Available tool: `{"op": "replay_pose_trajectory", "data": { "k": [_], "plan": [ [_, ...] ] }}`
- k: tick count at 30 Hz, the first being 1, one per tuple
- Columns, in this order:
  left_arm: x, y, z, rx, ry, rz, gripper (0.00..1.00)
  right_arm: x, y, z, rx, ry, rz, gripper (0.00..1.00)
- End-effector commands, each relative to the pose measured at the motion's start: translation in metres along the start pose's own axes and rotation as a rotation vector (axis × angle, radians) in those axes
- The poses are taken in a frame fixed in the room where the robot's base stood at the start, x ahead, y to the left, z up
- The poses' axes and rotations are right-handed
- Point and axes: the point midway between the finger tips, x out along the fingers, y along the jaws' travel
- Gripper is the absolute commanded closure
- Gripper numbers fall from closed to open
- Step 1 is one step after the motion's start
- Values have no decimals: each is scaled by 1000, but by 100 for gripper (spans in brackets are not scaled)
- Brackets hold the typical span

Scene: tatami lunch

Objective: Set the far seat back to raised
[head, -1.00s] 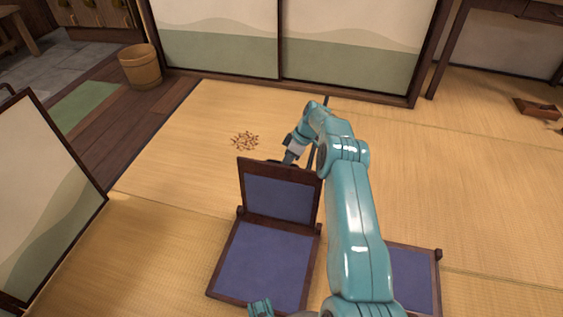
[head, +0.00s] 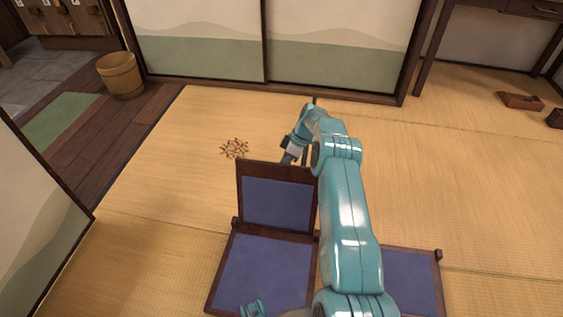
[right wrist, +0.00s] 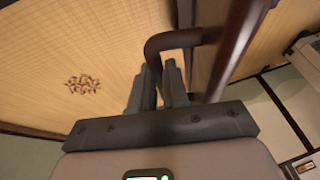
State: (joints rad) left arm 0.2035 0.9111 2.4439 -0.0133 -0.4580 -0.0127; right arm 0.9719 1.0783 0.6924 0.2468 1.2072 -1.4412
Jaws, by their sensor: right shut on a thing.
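The seat on the left is a low floor chair with a dark wooden frame and a blue seat pad (head: 262,272). Its blue-panelled back (head: 276,204) stands up from the hinge at the seat's far edge; its exact tilt is hard to judge. My right gripper (head: 290,157) is behind the top of this back. In the right wrist view its fingers (right wrist: 160,88) are shut on a dark bent bar (right wrist: 178,38) joined to the chair frame. A second seat (head: 412,283) is to the right, partly hidden by my right arm. My left gripper is not clearly visible.
A small pile of brown bits (head: 234,148) lies on the tatami beyond the chair, also in the right wrist view (right wrist: 83,84). A wooden bucket (head: 120,77) stands far left. A sliding panel (head: 40,210) is at left.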

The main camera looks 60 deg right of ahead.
Motion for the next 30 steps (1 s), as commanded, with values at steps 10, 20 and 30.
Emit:
{"op": "replay_pose_trajectory", "data": {
  "k": [10, 20, 30],
  "plan": [
    [1, 0, 0, 0, 0, 0, 57, 7, -1, 8, 3, -8, -13, 100],
    [1, 0, 0, 0, 0, 0, 57, 5, 2, 5, 3, -6, -7, 60],
    [0, 0, 0, 0, 0, 0, 57, 2, 3, 1, 1, -2, 1, 60]
  ]
}}
